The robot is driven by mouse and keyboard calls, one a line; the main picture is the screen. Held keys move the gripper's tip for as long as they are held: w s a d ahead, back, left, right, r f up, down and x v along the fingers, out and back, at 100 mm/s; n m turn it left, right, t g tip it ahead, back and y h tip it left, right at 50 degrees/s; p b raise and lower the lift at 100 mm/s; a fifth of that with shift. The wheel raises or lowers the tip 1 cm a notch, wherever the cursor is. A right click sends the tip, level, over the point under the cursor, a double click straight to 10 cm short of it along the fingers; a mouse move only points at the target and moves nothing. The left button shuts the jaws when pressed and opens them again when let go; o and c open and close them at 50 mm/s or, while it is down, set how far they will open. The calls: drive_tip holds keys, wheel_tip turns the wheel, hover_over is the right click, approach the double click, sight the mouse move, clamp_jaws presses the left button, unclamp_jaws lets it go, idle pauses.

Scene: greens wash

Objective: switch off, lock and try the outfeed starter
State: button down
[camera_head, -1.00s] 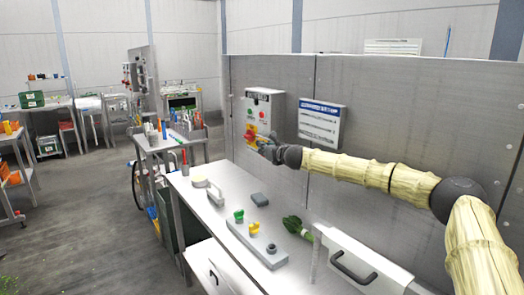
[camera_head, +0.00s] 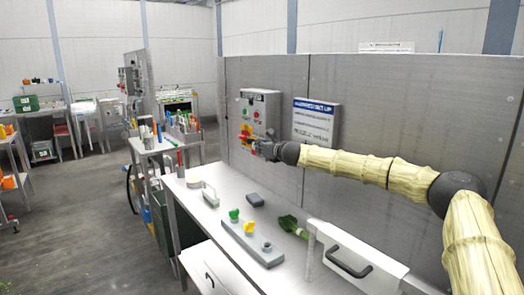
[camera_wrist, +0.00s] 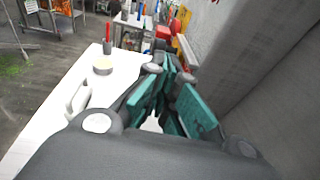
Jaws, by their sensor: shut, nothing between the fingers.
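The starter (camera_head: 267,102) is a pale grey box on the metal wall panel, with a red button and a red and yellow switch (camera_head: 246,134) low on its front. My gripper (camera_head: 263,149) is at the box's lower front, beside the switch; I cannot tell whether it touches. In the wrist view, the teal-padded fingers (camera_wrist: 172,85) are close together with nothing seen between them. Red and yellow parts (camera_wrist: 184,48) show just beyond the fingertips. The switch's exact position is too small to read. A grey holder (camera_head: 237,240) on the bench carries a green piece (camera_head: 234,214) and a yellow piece (camera_head: 249,228).
A sign (camera_head: 316,122) hangs right of the starter. The steel bench (camera_head: 195,212) below holds a grey block (camera_head: 254,199), a pale handled tool (camera_head: 210,193) and leafy greens (camera_head: 291,225). A tool cart (camera_head: 150,148) stands beyond. Floor at left is open.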

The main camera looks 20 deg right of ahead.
drive_tip(key=b+v, duration=0.2)
drive_tip(key=v, duration=0.7)
drive_tip(key=shift+s, duration=0.4)
drive_tip(key=shift+a+r, duration=0.1)
drive_tip(key=shift+r, duration=0.05)
